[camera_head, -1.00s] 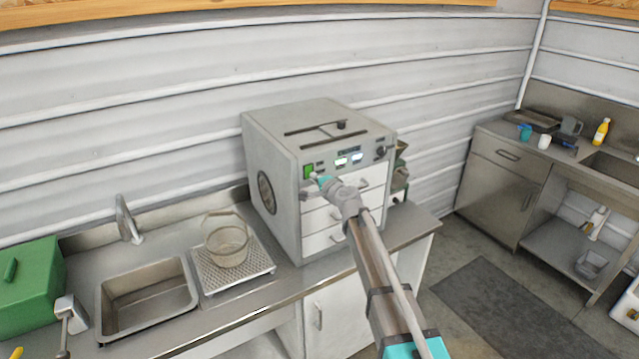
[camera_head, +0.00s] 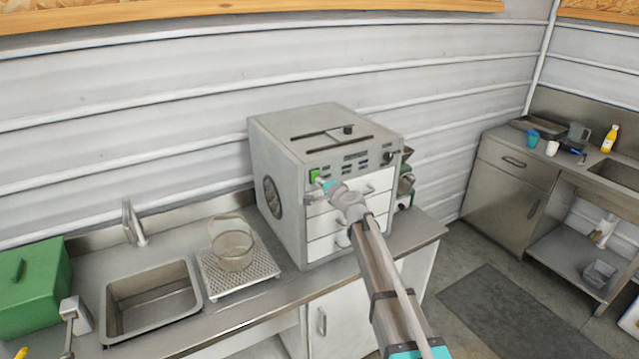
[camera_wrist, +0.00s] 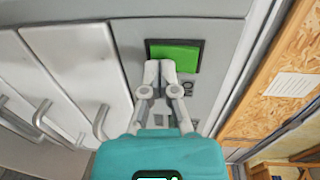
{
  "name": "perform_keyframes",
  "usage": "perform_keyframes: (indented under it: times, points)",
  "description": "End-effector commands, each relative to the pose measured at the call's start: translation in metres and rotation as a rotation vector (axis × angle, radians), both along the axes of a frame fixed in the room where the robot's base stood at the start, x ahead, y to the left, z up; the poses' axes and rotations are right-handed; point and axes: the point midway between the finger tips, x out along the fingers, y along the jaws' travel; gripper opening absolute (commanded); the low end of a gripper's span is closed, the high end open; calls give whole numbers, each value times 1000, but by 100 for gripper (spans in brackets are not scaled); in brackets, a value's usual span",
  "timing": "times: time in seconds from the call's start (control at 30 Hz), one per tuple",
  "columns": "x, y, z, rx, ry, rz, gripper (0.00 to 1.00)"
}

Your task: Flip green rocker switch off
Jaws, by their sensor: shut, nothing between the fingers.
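The green rocker switch (camera_head: 315,175) sits at the upper left of the front panel of a grey box-shaped machine (camera_head: 283,145). In the wrist view the switch (camera_wrist: 177,55) is a green rectangle in a dark frame. My gripper (camera_head: 321,184) is in front of the panel, close to the switch. In the wrist view my gripper (camera_wrist: 160,68) is shut and empty, its fingertips overlapping the switch's lower edge. I cannot tell whether they touch it. The small displays (camera_head: 361,167) on the panel look dark.
White drawers with handles (camera_wrist: 100,120) are beside the panel. Another counter (camera_head: 515,178) stands at right.

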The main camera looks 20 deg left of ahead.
Motion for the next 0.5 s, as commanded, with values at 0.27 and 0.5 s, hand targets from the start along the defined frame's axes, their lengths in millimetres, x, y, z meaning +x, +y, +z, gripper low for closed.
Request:
perform_keyframes:
  times: [0.27,0.5]
  points:
    - [-13,-22,-4,1,1,-1,0]
    - [-35,-53,-9,1,-1,-2,0]
